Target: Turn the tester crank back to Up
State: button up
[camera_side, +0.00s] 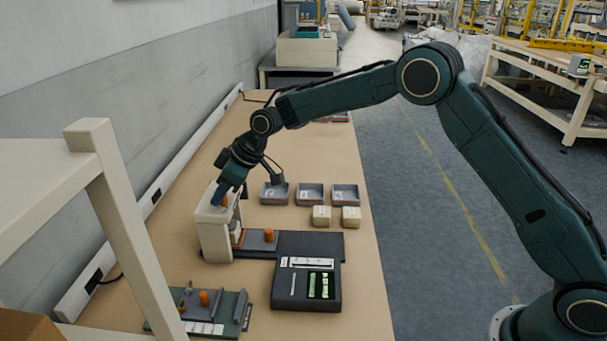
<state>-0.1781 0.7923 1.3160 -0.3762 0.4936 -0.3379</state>
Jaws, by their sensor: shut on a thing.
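The tester (214,236) is a cream upright frame on a dark base plate, standing left of centre on the table. My gripper (224,199) points down at the top of this frame. It is shut on the crank, whose orange part (225,202) shows only as a small patch between the fingers. The rest of the crank is hidden by the gripper, so its angle and any Up mark cannot be read. A pale wadding roll (236,232) seems to stand inside the frame. An orange knob (269,236) stands on the base plate to the right.
A black display unit (306,297) lies in front of the tester. A fixture with an orange knob (204,298) is at front left. A cream shelf frame (125,220) stands in the left foreground.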

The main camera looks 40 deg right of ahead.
jog(key=shift+d, duration=0.4)
jog(key=shift+w+d, duration=0.25)
jog(key=shift+d, duration=1)
jog(key=shift+w+d, duration=0.85)
jog(key=shift+w, duration=0.1)
